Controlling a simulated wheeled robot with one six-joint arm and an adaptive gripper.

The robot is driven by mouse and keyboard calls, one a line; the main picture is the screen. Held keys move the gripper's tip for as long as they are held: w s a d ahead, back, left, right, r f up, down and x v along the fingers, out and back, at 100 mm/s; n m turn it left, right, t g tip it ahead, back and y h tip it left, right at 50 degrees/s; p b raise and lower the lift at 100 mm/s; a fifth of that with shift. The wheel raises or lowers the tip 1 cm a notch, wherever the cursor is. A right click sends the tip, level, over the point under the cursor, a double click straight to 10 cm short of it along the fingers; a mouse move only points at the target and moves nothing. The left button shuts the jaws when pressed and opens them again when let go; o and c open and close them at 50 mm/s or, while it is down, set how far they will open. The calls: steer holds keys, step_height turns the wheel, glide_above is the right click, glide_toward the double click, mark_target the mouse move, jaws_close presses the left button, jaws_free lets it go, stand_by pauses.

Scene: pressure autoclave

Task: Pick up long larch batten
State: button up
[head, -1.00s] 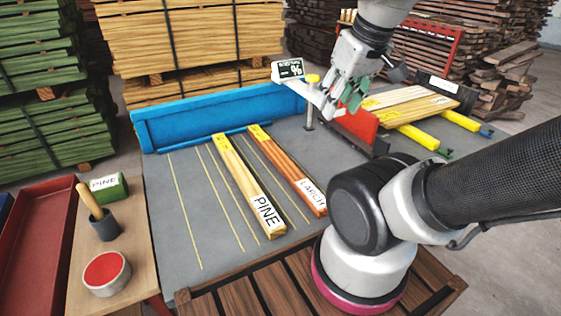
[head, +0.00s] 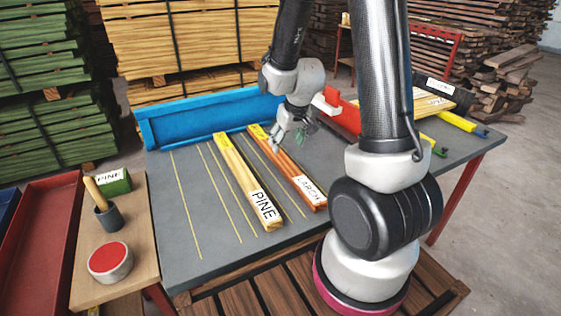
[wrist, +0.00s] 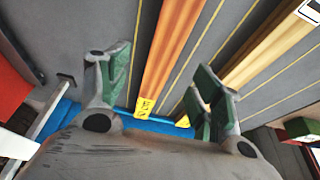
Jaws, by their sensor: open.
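The long larch batten (head: 290,172) is reddish-orange, with a LARCH label at its near end and a yellow tag at its far end. It lies flat on the grey bench. My gripper (head: 288,145) is open and empty, just above or beside its far half; the exact height is unclear. In the wrist view the larch batten (wrist: 172,45) runs between the spread green-padded fingers of my gripper (wrist: 160,88), with its yellow-tagged end just beyond them. The paler pine batten (head: 247,185) lies parallel, to its left; it also shows in the wrist view (wrist: 262,52).
A blue fence (head: 205,122) runs along the bench's back. A red stop (head: 343,112) and more boards (head: 432,100) are on the right. Thin yellow lines mark the bench. A side table at left holds a green PINE block (head: 114,181), a brush pot (head: 108,217) and a red-topped tin (head: 110,262).

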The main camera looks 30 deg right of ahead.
mark_target(280, 155)
steer(key=shift+w, duration=0.5)
steer(key=shift+w+f, duration=0.2)
steer(key=shift+f, duration=0.15)
steer(key=x, duration=0.6)
steer(key=shift+a+f, duration=0.25)
steer(key=shift+f, duration=0.15)
steer(key=shift+t, duration=0.3)
steer(key=c, duration=1.4)
steer(key=shift+c, duration=0.2)
